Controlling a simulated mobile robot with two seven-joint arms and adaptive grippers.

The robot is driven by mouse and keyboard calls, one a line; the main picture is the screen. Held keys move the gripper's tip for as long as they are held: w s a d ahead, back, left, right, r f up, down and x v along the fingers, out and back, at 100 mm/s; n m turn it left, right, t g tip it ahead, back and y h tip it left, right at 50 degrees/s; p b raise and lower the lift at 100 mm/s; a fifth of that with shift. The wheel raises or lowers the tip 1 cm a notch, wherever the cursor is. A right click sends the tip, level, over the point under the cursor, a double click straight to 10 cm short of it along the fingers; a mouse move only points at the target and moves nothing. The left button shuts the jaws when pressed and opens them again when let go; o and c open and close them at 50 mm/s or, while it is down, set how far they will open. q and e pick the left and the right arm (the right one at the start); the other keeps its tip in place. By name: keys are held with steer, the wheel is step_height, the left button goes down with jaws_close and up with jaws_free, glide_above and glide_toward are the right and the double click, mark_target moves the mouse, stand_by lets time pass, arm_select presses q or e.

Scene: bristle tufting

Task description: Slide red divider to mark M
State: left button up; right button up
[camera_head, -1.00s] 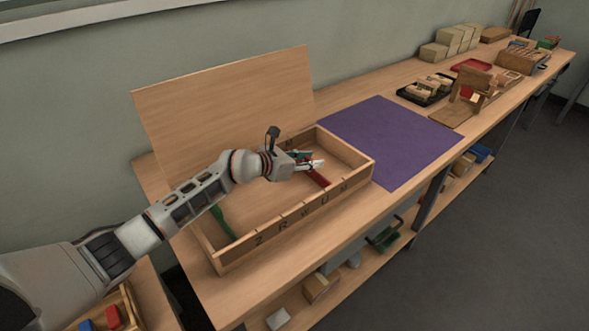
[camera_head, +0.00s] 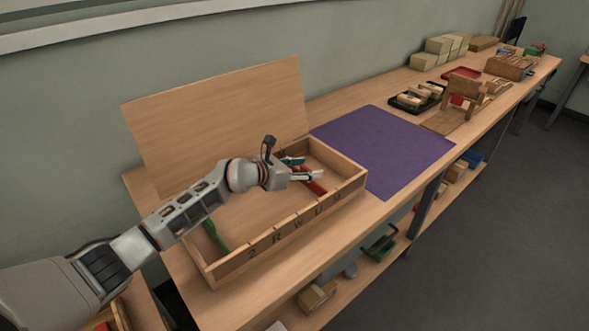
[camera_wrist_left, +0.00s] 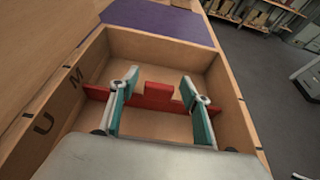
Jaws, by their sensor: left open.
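The red divider (camera_wrist_left: 158,97) stands across the open wooden box (camera_wrist_left: 165,46), with a raised tab at its middle. My left gripper (camera_head: 307,169) is inside the box near its right end, fingers open. In the wrist view my left gripper (camera_wrist_left: 160,108) has one finger on each side of the tab, with gaps to it. The fingers hide parts of the divider; contact is unclear. Mark M (camera_wrist_left: 76,78) is on the box's left wall in the wrist view, close to the divider's left end. In the head view the red divider (camera_head: 315,187) shows just below the fingertips.
A green piece (camera_head: 215,238) sits in the box's left end. A tall wooden board (camera_head: 215,125) stands behind the box. A purple mat (camera_head: 390,145) lies to its right. A black tray (camera_head: 416,97) and wooden blocks stand farther along the bench.

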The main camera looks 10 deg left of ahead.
arm_select(q)
steer(key=v, duration=1.1)
steer(key=shift+s+r, duration=0.15)
steer(key=shift+r, duration=0.1)
steer(key=shift+a, duration=0.1)
